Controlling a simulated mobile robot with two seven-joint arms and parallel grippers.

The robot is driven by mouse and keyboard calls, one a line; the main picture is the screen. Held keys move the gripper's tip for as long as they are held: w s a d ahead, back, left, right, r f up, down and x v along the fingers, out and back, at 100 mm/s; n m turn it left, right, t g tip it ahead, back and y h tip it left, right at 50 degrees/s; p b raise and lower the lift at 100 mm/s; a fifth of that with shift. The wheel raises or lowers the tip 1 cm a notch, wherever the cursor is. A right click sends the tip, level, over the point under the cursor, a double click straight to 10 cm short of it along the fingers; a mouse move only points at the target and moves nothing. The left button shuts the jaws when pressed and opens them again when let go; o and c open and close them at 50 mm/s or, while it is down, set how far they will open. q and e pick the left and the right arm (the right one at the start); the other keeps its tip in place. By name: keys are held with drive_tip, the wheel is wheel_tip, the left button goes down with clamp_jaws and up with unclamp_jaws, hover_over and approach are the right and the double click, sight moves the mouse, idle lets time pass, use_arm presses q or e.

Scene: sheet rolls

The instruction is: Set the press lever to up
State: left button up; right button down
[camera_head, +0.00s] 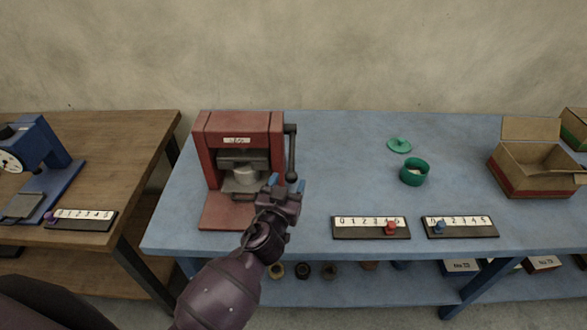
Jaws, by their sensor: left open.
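The red press (239,150) stands at the left of the blue table. Its dark press lever (292,155) is on the press's right side and hangs down from a pivot near the top. My left gripper (286,184) is open just below and in front of the lever's lower end. I cannot tell whether its fingers touch the lever. The gripper and its arm cover part of the press's base front corner. My right gripper is not in view.
On the blue table (340,150) are two numbered slider boards (345,234) (485,233), a green pot (414,172), its lid (400,145) and an open cardboard box (535,171). A wooden table (120,150) with a blue device (45,160) stands left, across a gap.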

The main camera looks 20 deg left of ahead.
sight(290, 151)
use_arm(q)
drive_tip(key=shift+w, duration=2.5)
clamp_jaws()
